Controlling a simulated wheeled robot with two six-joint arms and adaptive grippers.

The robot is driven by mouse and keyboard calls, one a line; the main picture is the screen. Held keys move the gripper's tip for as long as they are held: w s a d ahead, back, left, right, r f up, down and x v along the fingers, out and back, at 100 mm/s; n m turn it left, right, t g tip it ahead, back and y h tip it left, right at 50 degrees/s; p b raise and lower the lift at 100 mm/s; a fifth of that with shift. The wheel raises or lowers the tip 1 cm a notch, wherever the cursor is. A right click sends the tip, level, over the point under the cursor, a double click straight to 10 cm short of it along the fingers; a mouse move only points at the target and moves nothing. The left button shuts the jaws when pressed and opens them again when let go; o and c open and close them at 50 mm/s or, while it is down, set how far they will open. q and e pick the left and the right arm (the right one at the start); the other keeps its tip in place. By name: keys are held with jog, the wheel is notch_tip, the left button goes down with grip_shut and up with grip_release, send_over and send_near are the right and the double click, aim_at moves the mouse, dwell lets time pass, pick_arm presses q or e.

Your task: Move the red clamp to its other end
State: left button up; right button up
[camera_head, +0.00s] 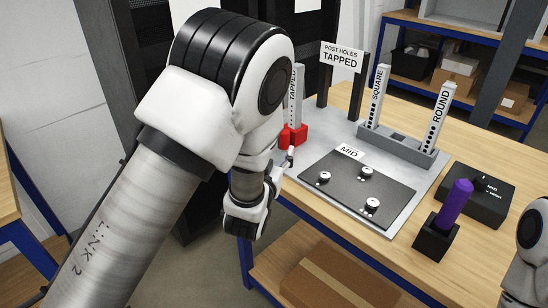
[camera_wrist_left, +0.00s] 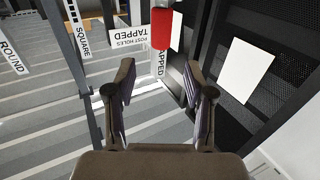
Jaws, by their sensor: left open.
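The red clamp (camera_head: 295,136) sits around the lower end of the upright light-grey post marked TAPPED (camera_head: 295,95), at the left back edge of the grey board. In the left wrist view the red clamp (camera_wrist_left: 161,28) is at the top, beyond my fingertips, with the TAPPED label beside it. My left gripper (camera_head: 288,159) is mostly hidden behind my own wrist in the head view, close in front of the clamp. In the left wrist view my left gripper (camera_wrist_left: 158,72) is open, with nothing between its fingers. My right gripper is out of the picture.
A POST HOLES TAPPED sign (camera_head: 341,57) stands behind. SQUARE (camera_head: 376,96) and ROUND (camera_head: 437,116) posts stand in a grey rack. A dark MID plate (camera_head: 345,201) carries several small fittings. A purple handle (camera_head: 455,203) stands in a black holder. Dark rack frames rise behind the table.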

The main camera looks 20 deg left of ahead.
aim_at(284, 136)
pick_arm(q)
jog(key=s, duration=0.2)
jog(key=shift+s+d, duration=0.15)
jog(key=shift+s, duration=0.25)
jog(key=shift+n, duration=0.4)
grip_shut()
jog(key=a+f+n+h+b, duration=0.1)
jog(key=a+n+h+b, duration=0.3)
jog(key=a+n, duration=0.85)
jog(key=shift+n, duration=0.95)
jog(key=w+d, duration=0.1)
jog(key=w, duration=0.2)
jog(key=w+d+p, duration=0.1)
jog(key=w, duration=0.2)
jog(key=w+d+p, duration=0.1)
jog(key=w+d, duration=0.1)
jog(key=w, duration=0.1)
jog(key=shift+d, duration=0.1)
jog(key=d, duration=0.4)
jog(key=shift+w+p, duration=0.15)
jog(key=shift+p, duration=0.25)
jog(key=shift+f, duration=0.1)
